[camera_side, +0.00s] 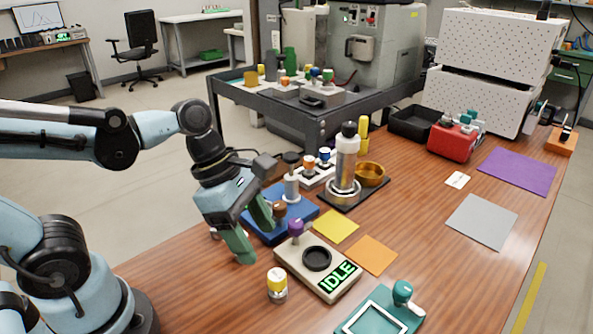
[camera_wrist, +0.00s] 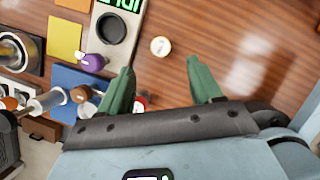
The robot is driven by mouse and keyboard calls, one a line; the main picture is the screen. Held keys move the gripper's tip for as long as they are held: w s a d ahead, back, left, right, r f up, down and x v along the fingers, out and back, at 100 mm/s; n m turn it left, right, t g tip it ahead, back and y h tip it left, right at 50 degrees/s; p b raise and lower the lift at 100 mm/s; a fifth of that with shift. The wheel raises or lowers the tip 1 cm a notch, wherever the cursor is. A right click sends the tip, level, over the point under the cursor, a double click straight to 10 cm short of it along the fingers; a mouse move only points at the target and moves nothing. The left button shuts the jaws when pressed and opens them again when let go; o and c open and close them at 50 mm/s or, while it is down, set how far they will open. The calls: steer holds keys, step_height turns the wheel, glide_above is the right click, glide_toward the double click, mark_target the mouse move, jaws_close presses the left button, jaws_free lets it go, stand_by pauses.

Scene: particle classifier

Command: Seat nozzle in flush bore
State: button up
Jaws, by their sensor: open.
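My gripper (camera_side: 252,236) has green fingers, spread and empty, above the table left of the beige IDLE unit (camera_side: 345,287). In the wrist view, the gripper (camera_wrist: 163,76) points towards bare wood. A blue block (camera_side: 305,217) behind carries a brown-topped piece (camera_side: 280,210) and a pale, dark-capped cylinder (camera_side: 291,183). I cannot tell which piece is the nozzle or which opening is the flush bore.
A tall bottle-like cylinder (camera_side: 346,160) stands in a metal ring on a dark plate, beside a golden bowl (camera_side: 370,174). Yellow (camera_side: 336,226) and orange (camera_side: 373,255) squares lie flat. A teal frame with a handled piece (camera_side: 403,292) is at front.

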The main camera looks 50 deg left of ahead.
mark_target(275, 274)
steer(key=shift+x, duration=5.05)
steer(key=shift+s+a+f, duration=0.1)
steer(key=shift+s, duration=0.05)
steer(key=c, duration=1.2)
